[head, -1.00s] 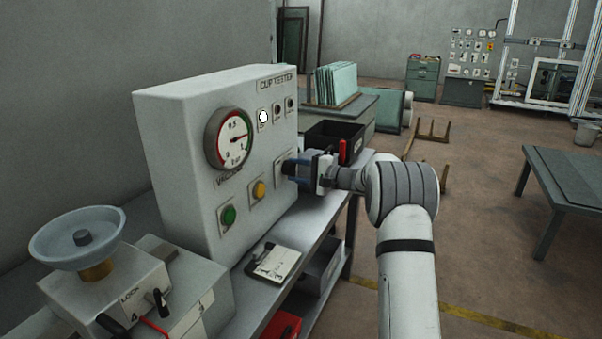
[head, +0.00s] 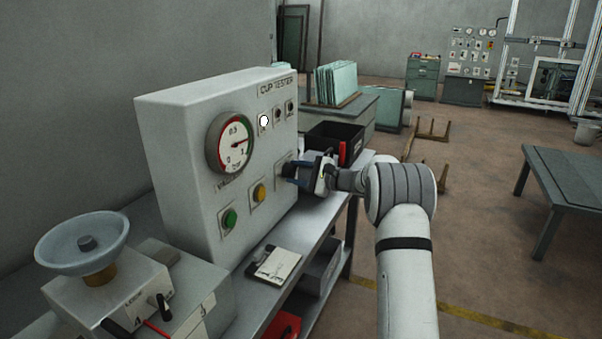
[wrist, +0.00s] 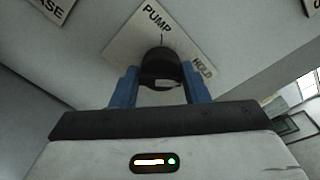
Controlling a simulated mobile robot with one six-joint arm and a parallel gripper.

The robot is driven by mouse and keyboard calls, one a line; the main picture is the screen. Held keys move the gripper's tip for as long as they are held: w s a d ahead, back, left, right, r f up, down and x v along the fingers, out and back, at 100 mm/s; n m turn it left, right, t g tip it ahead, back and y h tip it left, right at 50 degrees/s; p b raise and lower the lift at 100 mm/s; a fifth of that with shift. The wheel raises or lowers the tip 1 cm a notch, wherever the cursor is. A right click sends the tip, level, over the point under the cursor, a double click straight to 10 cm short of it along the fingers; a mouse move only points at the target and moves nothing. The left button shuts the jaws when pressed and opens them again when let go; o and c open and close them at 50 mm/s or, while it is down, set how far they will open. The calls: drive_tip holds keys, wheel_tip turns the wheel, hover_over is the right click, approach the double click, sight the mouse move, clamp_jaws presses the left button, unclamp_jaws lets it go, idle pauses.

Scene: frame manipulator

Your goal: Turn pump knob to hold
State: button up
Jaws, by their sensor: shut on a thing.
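The black pump knob (wrist: 160,68) shows in the wrist view on a pale plate (wrist: 126,45) marked PUMP and HOLD. PUMP is above the knob and HOLD to its right. My gripper (wrist: 161,92) has its blue fingers on both sides of the knob and is shut on it.
The panel also carries a round gauge (head: 231,143), a green button (head: 229,219) and a yellow button (head: 258,193). A black bin (head: 334,141) stands close behind my gripper. A notepad (head: 276,266) lies on the bench below. A blue-grey cup (head: 82,240) is at the lower left.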

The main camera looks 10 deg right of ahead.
drive_tip(key=shift+a+r, duration=0.15)
drive_tip(key=shift+r, duration=0.1)
drive_tip(key=o, duration=0.7)
drive_tip(key=shift+a, duration=0.1)
drive_tip(key=shift+o, duration=1.3)
drive_tip(key=shift+f, duration=0.15)
drive_tip(key=b+v, duration=0.1)
drive_tip(key=v, duration=0.6)
drive_tip(key=shift+s+d, duration=0.2)
drive_tip(key=shift+d, duration=0.2)
